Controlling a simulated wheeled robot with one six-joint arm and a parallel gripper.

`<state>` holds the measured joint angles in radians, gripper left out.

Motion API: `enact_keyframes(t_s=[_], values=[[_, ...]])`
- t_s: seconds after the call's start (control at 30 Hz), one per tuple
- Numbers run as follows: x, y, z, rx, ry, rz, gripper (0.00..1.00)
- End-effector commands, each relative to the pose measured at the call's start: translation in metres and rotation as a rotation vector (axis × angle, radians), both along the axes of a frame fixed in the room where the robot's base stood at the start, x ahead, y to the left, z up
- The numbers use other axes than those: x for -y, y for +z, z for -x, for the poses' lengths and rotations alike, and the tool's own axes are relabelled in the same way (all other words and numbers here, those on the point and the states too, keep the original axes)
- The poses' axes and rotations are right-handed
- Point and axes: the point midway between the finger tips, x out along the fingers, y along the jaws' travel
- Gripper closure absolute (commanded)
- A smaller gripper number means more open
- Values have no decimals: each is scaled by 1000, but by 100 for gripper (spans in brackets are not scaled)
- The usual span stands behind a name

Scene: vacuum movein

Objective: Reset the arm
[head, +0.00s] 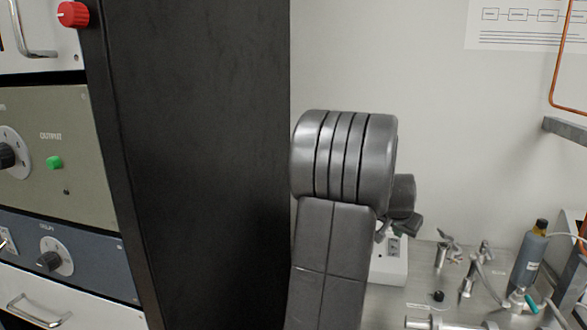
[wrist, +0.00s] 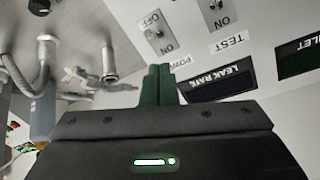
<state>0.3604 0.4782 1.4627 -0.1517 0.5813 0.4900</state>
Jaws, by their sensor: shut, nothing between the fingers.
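My gripper (wrist: 158,70) shows in the wrist view as two green fingers side by side, closed together with nothing between them. They point toward a pale instrument panel (wrist: 215,20) with upside-down labels such as LEAK RATE, TEST and POWER. I cannot tell whether the fingertips touch the panel. In the head view my arm (head: 340,160) rises in the middle of the picture, bent over at the top. The fingers are not clearly visible there, as my own arm hides most of that end.
A tall black rack side (head: 205,150) stands just left of my arm, with instrument panels (head: 60,140) beyond it. At right, a metal bench (head: 420,285) carries fittings, a white box (head: 391,266) and a blue bottle (head: 528,262).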

Motion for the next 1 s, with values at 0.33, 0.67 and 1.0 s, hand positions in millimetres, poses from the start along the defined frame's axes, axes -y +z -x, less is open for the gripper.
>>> enact_keyframes(t_s=[0.33, 0.67, 1.0], values=[[0, 10, -4, -98, -1, -24, 100], [-1, 16, -5, -191, -1, -45, 100], [-12, 51, 9, -204, -1, -46, 100]])
